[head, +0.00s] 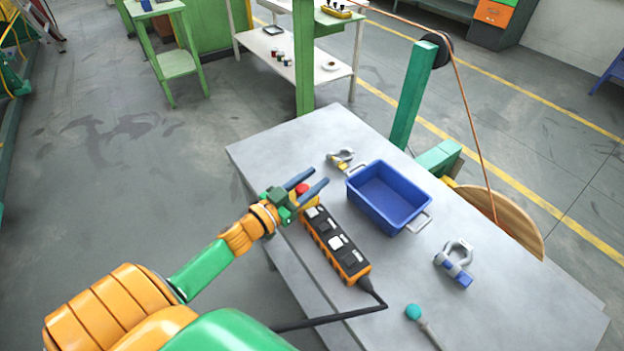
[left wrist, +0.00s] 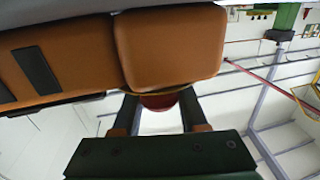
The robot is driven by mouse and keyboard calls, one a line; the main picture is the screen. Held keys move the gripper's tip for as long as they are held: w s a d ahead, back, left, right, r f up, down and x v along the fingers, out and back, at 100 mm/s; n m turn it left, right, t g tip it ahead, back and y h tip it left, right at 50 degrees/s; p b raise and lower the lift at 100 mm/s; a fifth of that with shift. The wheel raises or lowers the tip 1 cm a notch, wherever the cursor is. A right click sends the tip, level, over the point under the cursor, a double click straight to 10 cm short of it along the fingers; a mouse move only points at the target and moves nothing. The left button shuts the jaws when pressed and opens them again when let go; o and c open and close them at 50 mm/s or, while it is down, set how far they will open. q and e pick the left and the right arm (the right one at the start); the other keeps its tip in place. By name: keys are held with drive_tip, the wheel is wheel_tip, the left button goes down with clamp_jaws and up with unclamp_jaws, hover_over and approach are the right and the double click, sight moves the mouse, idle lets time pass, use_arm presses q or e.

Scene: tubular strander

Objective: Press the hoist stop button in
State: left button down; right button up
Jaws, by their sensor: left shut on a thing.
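The black and orange hoist pendant (head: 337,246) lies on the grey table, its row of buttons facing up. The red stop button (head: 302,188) is at its far left end, beside a yellow part. My left gripper (head: 319,177) is at that end, with one finger on each side of the red button. In the left wrist view the red button (left wrist: 160,101) sits between the two fingers, in front of the pendant's orange body (left wrist: 168,50). The gripper appears shut on the button. How far the button is pressed in cannot be told. My right gripper is out of view.
A blue bin (head: 388,197) stands right of the pendant. One shackle (head: 341,160) lies behind the pendant, another (head: 456,262) at the right. A teal-tipped tool (head: 414,313) is near the front. The pendant's black cable (head: 340,317) runs off the table's near edge (head: 295,275).

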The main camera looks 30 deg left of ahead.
sight(297, 196)
use_arm(q)
drive_tip(key=shift+f, duration=0.55)
drive_tip(key=shift+c, duration=2.1)
unclamp_jaws()
drive_tip(key=s, duration=0.2)
drive_tip(key=s+a, duration=0.1)
drive_tip(key=s, duration=0.1)
drive_tip(key=s+b, duration=0.1)
drive_tip(key=s, duration=0.2)
drive_tip(key=shift+a, duration=0.25)
